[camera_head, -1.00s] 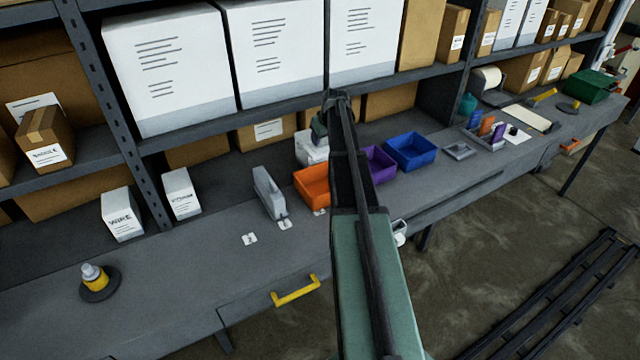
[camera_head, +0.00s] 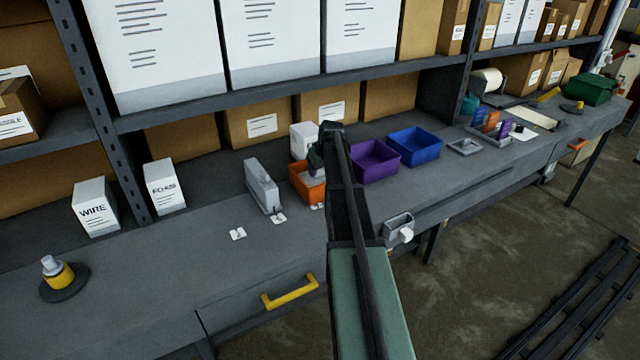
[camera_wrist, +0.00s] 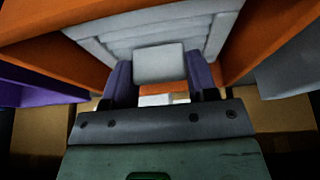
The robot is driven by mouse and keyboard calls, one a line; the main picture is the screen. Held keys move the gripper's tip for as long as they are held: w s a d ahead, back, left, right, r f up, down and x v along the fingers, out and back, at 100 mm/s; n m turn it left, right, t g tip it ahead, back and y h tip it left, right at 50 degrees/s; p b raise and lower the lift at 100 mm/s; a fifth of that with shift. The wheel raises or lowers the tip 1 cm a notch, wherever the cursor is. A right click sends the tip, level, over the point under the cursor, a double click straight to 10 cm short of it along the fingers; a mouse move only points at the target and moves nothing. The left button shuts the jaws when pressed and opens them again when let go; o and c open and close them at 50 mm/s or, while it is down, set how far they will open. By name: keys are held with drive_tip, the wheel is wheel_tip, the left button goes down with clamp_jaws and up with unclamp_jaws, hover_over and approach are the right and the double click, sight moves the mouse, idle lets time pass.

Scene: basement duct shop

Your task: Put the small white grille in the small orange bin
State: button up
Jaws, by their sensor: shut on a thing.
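The small white grille (camera_wrist: 150,36) shows slats in the wrist view. My gripper (camera_wrist: 160,75) is shut on its pale block-like grip part. The small orange bin (camera_head: 299,186) stands on the bench in the head view. Its orange walls (camera_wrist: 262,35) rise on both sides of the grille in the wrist view, so the grille is at or inside the bin's opening. In the head view my gripper (camera_head: 316,160) is at the bin, and my arm hides its right side. I cannot tell whether the grille touches the bin floor.
A purple bin (camera_head: 374,163) and a blue bin (camera_head: 414,147) stand to the right. A grey upright holder (camera_head: 262,186) is close on the left, and a white box (camera_head: 303,138) is behind. The shelf edge (camera_head: 240,96) runs above.

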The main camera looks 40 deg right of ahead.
sight(321, 172)
wheel_tip(321, 172, down, 3)
drive_tip(key=shift+f+b, duration=0.2)
drive_tip(key=shift+b, duration=0.6)
drive_tip(key=shift+r, duration=0.3)
drive_tip(key=shift+f, duration=0.15)
drive_tip(key=o, duration=1.1)
drive_tip(key=shift+c, duration=0.2)
drive_tip(key=shift+r+p, duration=0.35)
drive_tip(key=shift+p, duration=0.1)
drive_tip(key=p+v, duration=1)
drive_tip(key=v, duration=0.1)
drive_tip(key=shift+s+r+p, duration=0.2)
drive_tip(key=shift+r+p, duration=0.05)
drive_tip(key=shift+p, duration=0.1)
